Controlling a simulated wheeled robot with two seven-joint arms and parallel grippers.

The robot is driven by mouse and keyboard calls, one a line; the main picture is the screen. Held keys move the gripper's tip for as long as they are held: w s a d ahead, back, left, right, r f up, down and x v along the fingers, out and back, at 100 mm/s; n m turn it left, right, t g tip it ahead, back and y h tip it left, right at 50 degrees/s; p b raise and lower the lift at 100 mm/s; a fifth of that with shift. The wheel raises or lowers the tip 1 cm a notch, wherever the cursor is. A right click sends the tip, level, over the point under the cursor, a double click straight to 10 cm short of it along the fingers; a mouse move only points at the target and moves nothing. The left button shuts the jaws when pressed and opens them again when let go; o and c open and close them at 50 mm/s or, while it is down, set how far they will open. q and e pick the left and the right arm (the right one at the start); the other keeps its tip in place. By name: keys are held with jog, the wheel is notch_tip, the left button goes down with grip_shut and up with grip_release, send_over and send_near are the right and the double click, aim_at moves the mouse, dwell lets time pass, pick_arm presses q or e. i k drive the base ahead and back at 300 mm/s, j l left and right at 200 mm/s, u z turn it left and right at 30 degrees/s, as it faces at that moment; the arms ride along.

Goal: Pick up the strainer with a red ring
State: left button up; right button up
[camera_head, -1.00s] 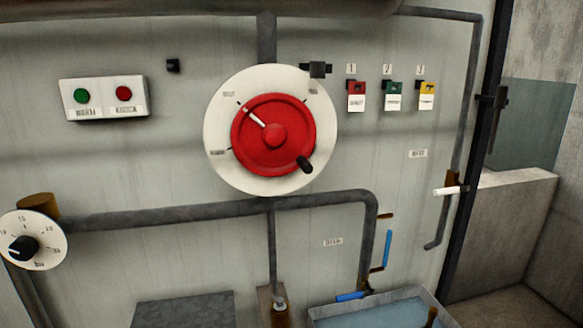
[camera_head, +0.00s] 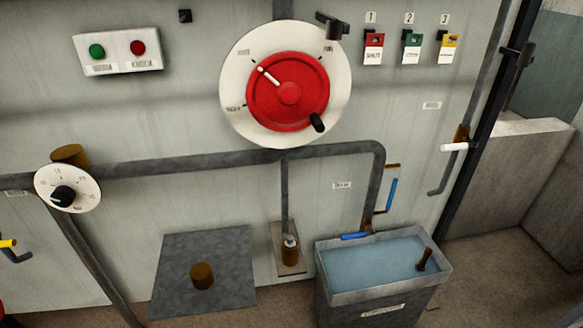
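I cannot make out a strainer with a red ring in this view. A small red shape (camera_head: 2,314) shows at the lower left edge, mostly cut off, and I cannot tell what it is. A large red wheel (camera_head: 288,92) with a black knob sits on a white dial (camera_head: 239,62) on the wall. Neither of my grippers is in view.
A water-filled trough (camera_head: 447,272) stands at the lower right with a brown handle-like piece (camera_head: 424,259) in it. A grey plate (camera_head: 228,246) bears a brown cylinder (camera_head: 202,275). Pipes (camera_head: 180,165) and a small dial (camera_head: 82,180) are on the wall. Bare floor (camera_head: 470,295) lies right of the trough.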

aim_at(290, 242)
jog(key=i+l+u, duration=0.4)
jog(key=l, duration=0.2)
jog(key=l+u, duration=0.35)
jog(key=l, duration=0.55)
jog(key=k+l+u, duration=0.1)
jog(key=l+u, duration=0.2)
jog(key=l, duration=0.6)
